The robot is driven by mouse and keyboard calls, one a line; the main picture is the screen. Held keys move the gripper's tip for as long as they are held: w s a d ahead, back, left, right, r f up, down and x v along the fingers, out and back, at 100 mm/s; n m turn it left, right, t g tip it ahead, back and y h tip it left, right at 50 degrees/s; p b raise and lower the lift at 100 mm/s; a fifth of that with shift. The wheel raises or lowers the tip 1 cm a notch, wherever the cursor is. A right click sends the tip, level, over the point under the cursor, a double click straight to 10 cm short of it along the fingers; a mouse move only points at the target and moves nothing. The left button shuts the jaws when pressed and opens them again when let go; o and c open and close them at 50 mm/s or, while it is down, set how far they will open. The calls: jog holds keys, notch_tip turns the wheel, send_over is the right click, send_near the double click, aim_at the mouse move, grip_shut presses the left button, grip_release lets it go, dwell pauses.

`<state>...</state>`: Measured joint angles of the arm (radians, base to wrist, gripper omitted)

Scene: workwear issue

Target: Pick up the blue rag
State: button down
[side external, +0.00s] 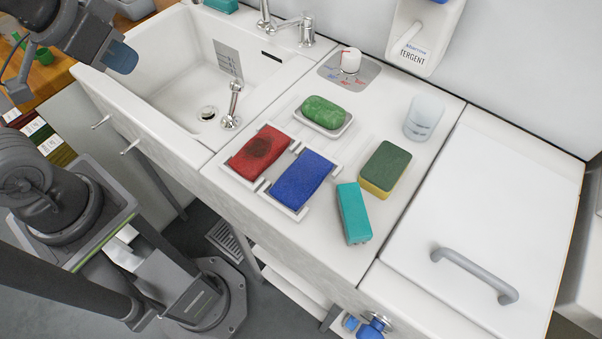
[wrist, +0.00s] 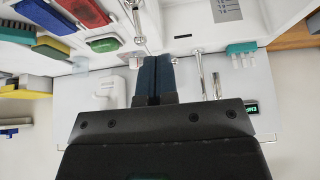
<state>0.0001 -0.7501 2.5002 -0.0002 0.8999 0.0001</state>
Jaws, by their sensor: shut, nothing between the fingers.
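The blue rag (side external: 303,180) lies flat, folded into a block, in a white holder (side external: 298,212) on the counter right of the sink. It also shows at the upper left of the wrist view (wrist: 42,15). My gripper (side external: 122,60) is at the upper left of the side view, above the sink's left edge and well away from the rag. Its dark blue fingers (wrist: 156,68) are together and empty in the wrist view.
A red rag (side external: 258,152) with a dark stain sits left of the blue rag. The sink (side external: 170,75) has upright taps. The lid (side external: 490,210) is clear.

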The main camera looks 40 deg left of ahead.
jog(key=shift+c, duration=0.8)
grip_release()
jog(key=g, duration=0.6)
send_over(302, 175)
notch_tip(302, 175, down, 4)
jog(key=f, duration=0.1)
notch_tip(302, 175, down, 12)
jog(key=shift+f, duration=0.2)
